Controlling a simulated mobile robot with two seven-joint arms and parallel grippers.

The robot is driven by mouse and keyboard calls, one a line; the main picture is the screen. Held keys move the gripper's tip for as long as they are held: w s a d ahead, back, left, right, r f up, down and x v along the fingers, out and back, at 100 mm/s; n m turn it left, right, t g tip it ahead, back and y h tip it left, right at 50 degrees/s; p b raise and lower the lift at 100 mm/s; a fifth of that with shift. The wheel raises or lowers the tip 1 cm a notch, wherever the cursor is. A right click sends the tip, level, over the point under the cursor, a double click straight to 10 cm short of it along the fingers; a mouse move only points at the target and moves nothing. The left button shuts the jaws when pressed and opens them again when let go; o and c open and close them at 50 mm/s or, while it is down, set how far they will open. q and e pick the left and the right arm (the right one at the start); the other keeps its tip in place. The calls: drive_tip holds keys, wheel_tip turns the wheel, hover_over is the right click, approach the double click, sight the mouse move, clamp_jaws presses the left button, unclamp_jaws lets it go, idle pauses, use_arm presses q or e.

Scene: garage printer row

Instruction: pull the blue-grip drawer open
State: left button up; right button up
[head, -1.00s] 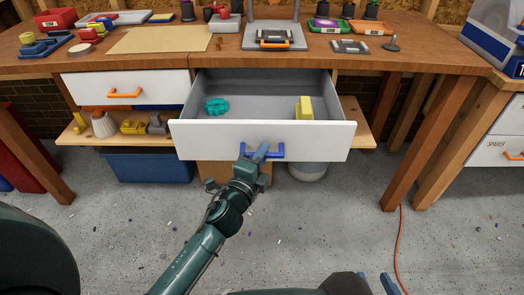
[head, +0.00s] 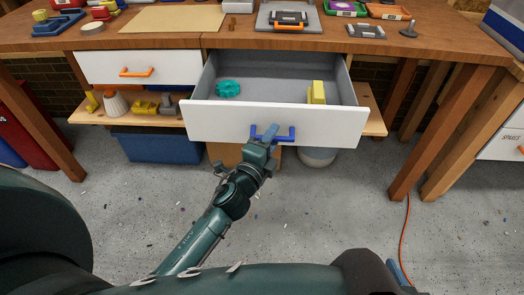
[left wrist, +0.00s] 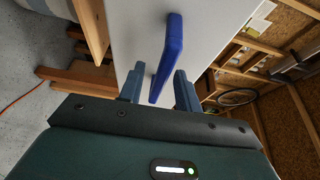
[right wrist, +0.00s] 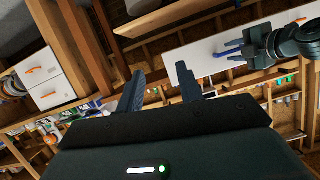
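The drawer with the blue grip (head: 285,122) stands well out from under the bench, its grey inside showing. Its blue grip (head: 289,136) is on the white front. My left gripper (head: 264,138) is at the left part of that grip. In the left wrist view the grip (left wrist: 170,50) runs between the two fingers, which stand apart with gaps beside it, so the left gripper (left wrist: 158,92) is open around it. My right gripper (right wrist: 160,88) is open and empty, away from the drawer.
Inside the drawer are a teal gear (head: 228,88) and a yellow block (head: 317,92). A closed white drawer with an orange grip (head: 137,72) is at the left. Below are a shelf (head: 150,119) with parts and a blue bin (head: 160,147). An orange cable (head: 405,235) lies on the floor at the right.

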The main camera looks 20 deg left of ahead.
use_arm(q)
drive_tip(key=s+a+b, duration=0.1)
drive_tip(key=s, duration=1.1)
drive_tip(key=shift+s+a, duration=0.25)
drive_tip(key=shift+s, duration=0.05)
use_arm(e)
drive_tip(key=shift+s+d+r+t, duration=0.2)
drive_tip(key=shift+d+t, duration=0.05)
drive_tip(key=shift+t, duration=0.05)
